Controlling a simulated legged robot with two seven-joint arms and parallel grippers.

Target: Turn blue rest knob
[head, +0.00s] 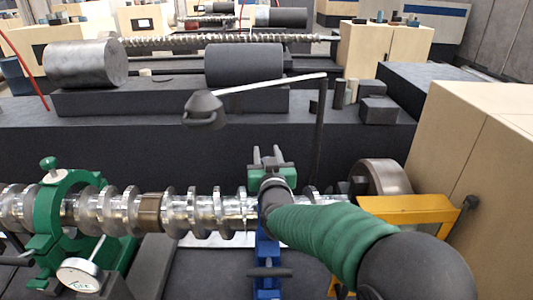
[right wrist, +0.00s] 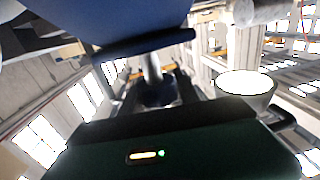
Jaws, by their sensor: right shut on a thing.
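The blue rest (head: 267,252) stands under the long silver crankshaft (head: 185,210), at the middle of the head view. A dark bar handle crosses its lower front. My right gripper (head: 268,158) reaches over the crankshaft and is shut at the far side of the rest. In the right wrist view, the dark blue body of the rest (right wrist: 125,20) fills the top. A short silver rod runs from it to a dark knob (right wrist: 158,93) at my gripper's jaws. The exact finger contact is dark and partly hidden. My left gripper is not in view.
A green ring rest (head: 50,215) with a dial gauge (head: 80,275) holds the crankshaft at left. A yellow bracket (head: 410,208) and a metal wheel (head: 382,178) stand at right. A lamp arm (head: 270,85) hangs behind. A beige cabinet (head: 480,150) bounds the right.

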